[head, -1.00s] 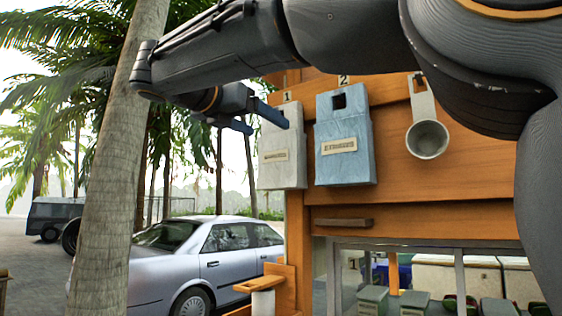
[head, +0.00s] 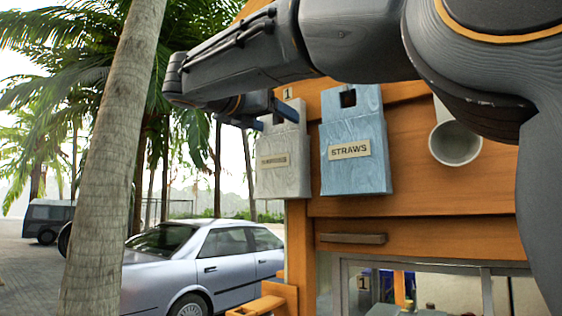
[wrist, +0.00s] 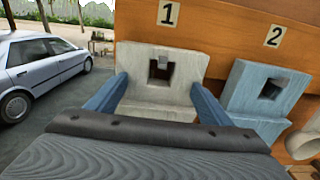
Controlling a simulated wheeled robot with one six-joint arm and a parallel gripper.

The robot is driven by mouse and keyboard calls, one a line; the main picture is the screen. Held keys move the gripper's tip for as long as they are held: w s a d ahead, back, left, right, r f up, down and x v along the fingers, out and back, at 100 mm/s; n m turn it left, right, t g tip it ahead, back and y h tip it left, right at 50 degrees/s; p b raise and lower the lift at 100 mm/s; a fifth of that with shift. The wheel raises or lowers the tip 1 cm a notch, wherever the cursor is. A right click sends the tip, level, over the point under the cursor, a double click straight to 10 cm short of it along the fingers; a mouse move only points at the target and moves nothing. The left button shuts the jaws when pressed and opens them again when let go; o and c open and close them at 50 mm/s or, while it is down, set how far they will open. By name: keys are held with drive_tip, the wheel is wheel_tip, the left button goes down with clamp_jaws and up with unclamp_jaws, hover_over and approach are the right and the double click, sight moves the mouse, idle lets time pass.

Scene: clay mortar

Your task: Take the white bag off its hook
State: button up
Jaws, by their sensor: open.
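The white bag (head: 284,163) hangs at the left end of the orange wooden board, under the number 1 label. It has a small label whose text I cannot read. In the wrist view the white bag (wrist: 160,85) shows a square hole near its top with a hook peg (wrist: 163,60) in it. My gripper (head: 272,113) is at the upper part of the bag in the head view. In the wrist view my gripper (wrist: 158,92) is open, with one blue finger on each side of the bag. I cannot tell whether the fingers touch it.
A blue bag (head: 356,150) labelled STRAWS hangs just right of the white one, close to my right finger. A white scoop or cup (head: 455,142) hangs further right. A wooden handle (head: 352,238) juts out below. A car (head: 200,262) and a palm trunk (head: 112,170) stand left.

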drive_tip(key=shift+x, duration=0.75)
drive_tip(key=shift+a, duration=0.1)
drive_tip(key=shift+c, duration=0.3)
drive_tip(key=c, duration=1.1)
drive_tip(key=shift+o, duration=0.2)
drive_tip(key=shift+r, duration=0.75)
drive_tip(key=b+v, duration=0.3)
drive_tip(key=v, duration=1.5)
drive_tip(key=shift+f, duration=0.1)
